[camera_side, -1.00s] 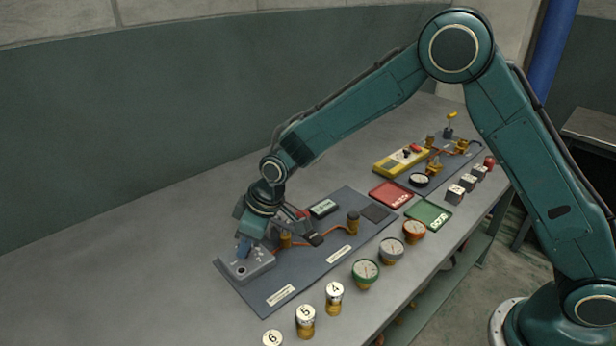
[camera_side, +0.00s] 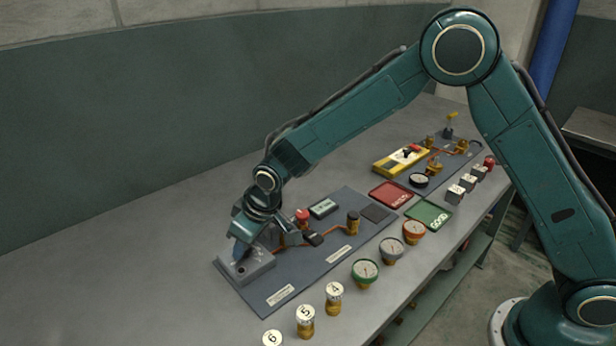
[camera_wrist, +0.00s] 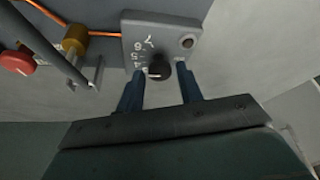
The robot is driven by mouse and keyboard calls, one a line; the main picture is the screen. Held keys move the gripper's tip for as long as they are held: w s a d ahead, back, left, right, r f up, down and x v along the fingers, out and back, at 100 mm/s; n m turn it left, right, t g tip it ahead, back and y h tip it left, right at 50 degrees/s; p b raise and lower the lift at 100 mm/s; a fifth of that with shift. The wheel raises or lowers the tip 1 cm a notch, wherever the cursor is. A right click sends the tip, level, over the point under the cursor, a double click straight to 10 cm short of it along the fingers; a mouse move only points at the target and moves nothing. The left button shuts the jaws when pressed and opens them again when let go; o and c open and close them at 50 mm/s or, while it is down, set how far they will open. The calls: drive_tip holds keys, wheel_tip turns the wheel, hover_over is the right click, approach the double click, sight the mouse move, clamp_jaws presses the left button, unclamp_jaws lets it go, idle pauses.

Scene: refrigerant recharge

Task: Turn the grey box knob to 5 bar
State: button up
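The grey box (camera_side: 258,267) sits at the near left end of the blue-grey mat. In the wrist view, the box (camera_wrist: 133,32) carries a black knob (camera_wrist: 158,70) with the digits 4, 5, 6 and 7 in an arc beside it. A small pale mark shows on the knob, but I cannot tell for sure which digit it points to. My gripper (camera_wrist: 160,69) is open, with one blue finger on each side of the knob and a gap visible on both sides. In the side view my gripper (camera_side: 239,252) is down at the box and hides the knob.
A red knob (camera_side: 302,215), brass fittings and copper pipe lie just right of my gripper. A small display (camera_side: 323,208) stands behind them. Round gauges (camera_side: 365,271) and numbered cylinders (camera_side: 334,296) line the front edge. The bench left of the box is clear.

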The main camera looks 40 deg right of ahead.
drive_tip(key=shift+o, duration=0.8)
drive_tip(key=v, duration=1.4)
drive_tip(key=s+d+r+m, duration=0.2)
drive_tip(key=s+d+r, duration=0.7)
drive_tip(key=s+d, duration=0.35)
drive_tip(key=s+d+m+h, duration=0.1)
drive_tip(key=s+d, duration=0.2)
drive_tip(key=s, duration=0.4)
drive_tip(key=s+d+m+t, duration=0.1)
drive_tip(key=s+d, duration=0.3)
drive_tip(key=s, duration=0.4)
drive_tip(key=shift+s+d+f+h, duration=0.2)
drive_tip(key=shift+d+f+h, duration=0.1)
drive_tip(key=shift+f+h, duration=0.1)
